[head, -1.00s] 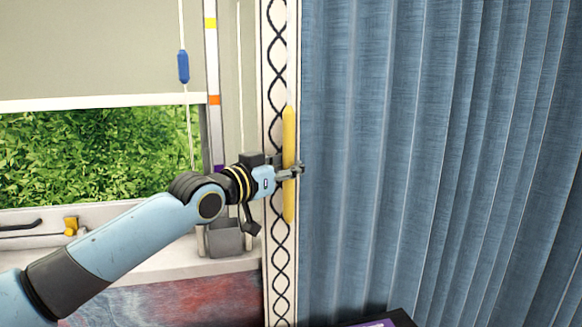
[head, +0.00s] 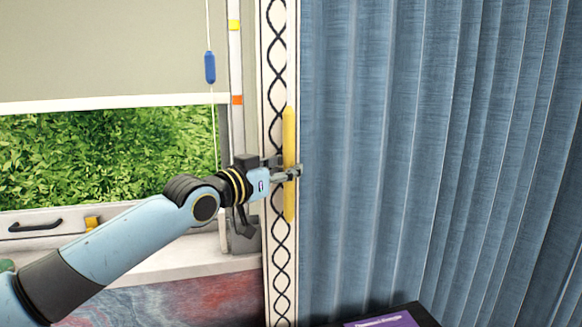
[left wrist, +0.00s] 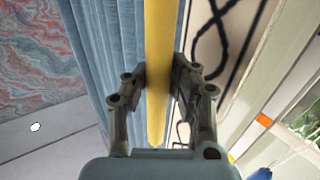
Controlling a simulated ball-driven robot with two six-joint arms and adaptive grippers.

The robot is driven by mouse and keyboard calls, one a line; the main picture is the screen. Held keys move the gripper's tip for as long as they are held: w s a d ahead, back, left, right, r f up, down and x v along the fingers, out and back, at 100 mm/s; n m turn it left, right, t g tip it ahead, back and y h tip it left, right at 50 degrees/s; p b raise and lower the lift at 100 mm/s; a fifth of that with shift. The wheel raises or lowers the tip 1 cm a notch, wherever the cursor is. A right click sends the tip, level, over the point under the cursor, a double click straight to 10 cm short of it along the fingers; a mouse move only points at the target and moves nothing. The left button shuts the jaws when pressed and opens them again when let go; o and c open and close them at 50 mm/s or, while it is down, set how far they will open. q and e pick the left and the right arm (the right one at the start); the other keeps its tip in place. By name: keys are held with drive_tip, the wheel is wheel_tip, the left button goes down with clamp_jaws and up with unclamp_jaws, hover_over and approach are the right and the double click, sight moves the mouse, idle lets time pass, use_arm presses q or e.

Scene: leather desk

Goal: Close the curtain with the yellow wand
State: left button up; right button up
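The yellow wand (head: 289,135) hangs upright along the patterned leading edge of the blue curtain (head: 390,150). My left gripper (head: 294,172) is at the wand's middle, reaching in from the left. In the left wrist view the wand (left wrist: 160,35) runs between the two fingers of the gripper (left wrist: 159,75), which press close on both sides of it. The white edge band with black twisted lines (head: 275,60) shows beside the wand. The curtain covers the right half of the head view. My right gripper is not in view.
Left of the curtain is a window with a pale blind (head: 100,50), green leaves (head: 90,150) below it and a blue cord pull (head: 210,67). A sill with a dark handle (head: 36,225) runs beneath. A purple box (head: 385,321) lies at the bottom.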

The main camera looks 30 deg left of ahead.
use_arm(q)
drive_tip(key=shift+o, duration=1)
drive_tip(key=shift+s+a+r, duration=0.1)
drive_tip(key=shift+s+r, duration=0.05)
drive_tip(key=shift+s, duration=0.15)
drive_tip(key=shift+o, duration=1.2)
drive_tip(key=shift+w, duration=0.35)
drive_tip(key=s, duration=0.7)
drive_tip(key=shift+s+a, duration=0.2)
drive_tip(key=shift+a, duration=0.2)
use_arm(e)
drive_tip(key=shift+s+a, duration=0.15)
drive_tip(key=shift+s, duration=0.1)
